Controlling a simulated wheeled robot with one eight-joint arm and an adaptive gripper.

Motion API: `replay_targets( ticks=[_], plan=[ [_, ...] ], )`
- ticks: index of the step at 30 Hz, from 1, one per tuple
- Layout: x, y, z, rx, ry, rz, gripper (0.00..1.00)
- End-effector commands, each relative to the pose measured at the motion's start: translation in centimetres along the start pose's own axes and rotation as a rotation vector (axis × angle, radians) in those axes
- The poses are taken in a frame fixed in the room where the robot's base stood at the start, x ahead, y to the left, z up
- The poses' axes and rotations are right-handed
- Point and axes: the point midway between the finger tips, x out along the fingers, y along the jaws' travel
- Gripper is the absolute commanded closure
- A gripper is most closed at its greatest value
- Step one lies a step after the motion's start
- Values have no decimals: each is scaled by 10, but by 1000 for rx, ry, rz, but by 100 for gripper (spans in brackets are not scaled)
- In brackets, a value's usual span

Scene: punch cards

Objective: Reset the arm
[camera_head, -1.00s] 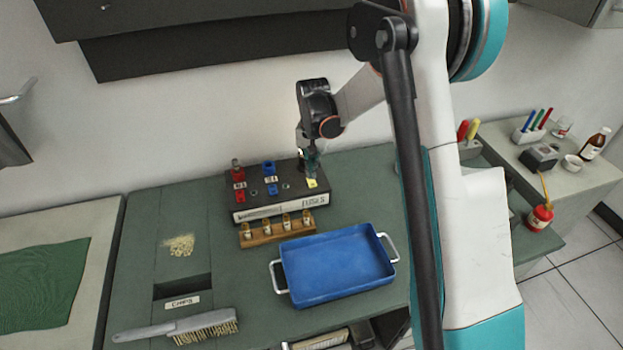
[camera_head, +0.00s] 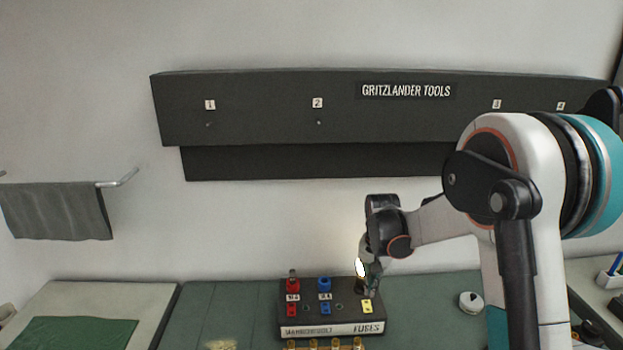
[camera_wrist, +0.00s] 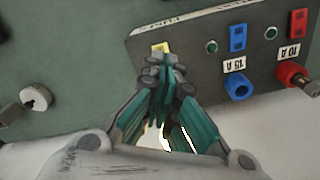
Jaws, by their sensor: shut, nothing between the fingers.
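My arm reaches in from the right in the head view. My gripper (camera_head: 370,285) points down at the right end of the dark fuse box (camera_head: 345,314), close to its yellow part (camera_head: 367,306). In the wrist view the fingertips (camera_wrist: 165,65) are together and hold nothing. They overlap the box's edge beside the yellow part (camera_wrist: 160,47); whether they touch it I cannot tell.
The fuse box also bears a red socket (camera_head: 292,285) and a blue socket (camera_head: 324,284). A dark board (camera_head: 260,110) is on the wall above. A white round knob-like object (camera_head: 471,302) lies on the green bench right of the box. A towel (camera_head: 60,212) hangs at left.

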Motion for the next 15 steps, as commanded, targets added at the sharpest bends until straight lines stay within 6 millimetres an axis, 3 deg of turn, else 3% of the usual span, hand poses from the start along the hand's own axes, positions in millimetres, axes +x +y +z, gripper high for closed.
replay_targets(
  ticks=[15],
  plan=[
    [-80, 38, 69, -154, 167, -76, 100]
  ],
)
